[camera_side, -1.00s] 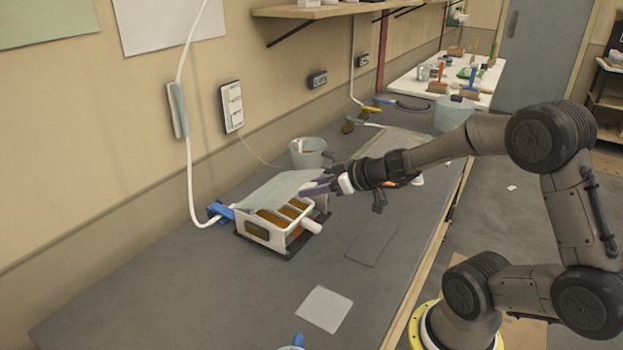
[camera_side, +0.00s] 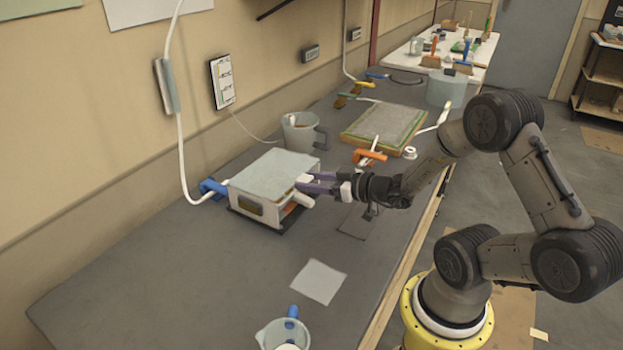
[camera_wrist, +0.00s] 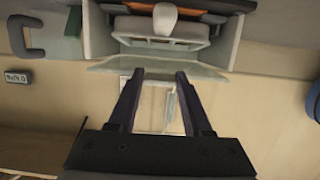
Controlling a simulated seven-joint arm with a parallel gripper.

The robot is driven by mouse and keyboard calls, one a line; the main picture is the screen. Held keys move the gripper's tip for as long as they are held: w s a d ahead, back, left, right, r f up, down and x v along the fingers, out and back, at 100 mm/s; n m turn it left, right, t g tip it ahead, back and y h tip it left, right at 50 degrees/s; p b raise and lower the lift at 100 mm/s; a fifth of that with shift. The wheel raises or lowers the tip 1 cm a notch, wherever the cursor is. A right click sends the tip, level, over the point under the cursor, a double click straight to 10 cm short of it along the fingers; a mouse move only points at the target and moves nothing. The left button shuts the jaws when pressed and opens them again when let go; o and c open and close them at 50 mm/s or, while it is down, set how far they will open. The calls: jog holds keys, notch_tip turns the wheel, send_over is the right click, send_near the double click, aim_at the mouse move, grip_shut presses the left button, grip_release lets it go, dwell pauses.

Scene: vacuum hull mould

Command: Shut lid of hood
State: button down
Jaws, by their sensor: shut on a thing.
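The hood (camera_side: 245,204) is a white box on a dark base on the bench, with orange showing inside through its near right side. Its pale translucent lid (camera_side: 275,172) lies about level across the top. I cannot tell whether the lid touches the rim all along. My gripper (camera_side: 303,184) is at the lid's right edge, shut on the lid there; its fingers hide the exact grip. In the wrist view the two purple fingers (camera_wrist: 155,78) point at the lid's pale edge (camera_wrist: 155,68), with the hood's body (camera_wrist: 95,30) beyond.
A white hose with a blue clamp (camera_side: 212,188) meets the hood's left end. A grey jug (camera_side: 303,132) stands behind it. A framed panel (camera_side: 385,130) and orange clamp (camera_side: 369,156) lie to the right. A pale sheet (camera_side: 318,282) and cup (camera_side: 283,335) are in front. The left bench is clear.

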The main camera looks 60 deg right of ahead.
jog(key=shift+f, duration=0.15)
jog(key=shift+c, duration=1.6)
grip_release()
jog(key=v, duration=0.7)
jog(key=shift+s, duration=0.2)
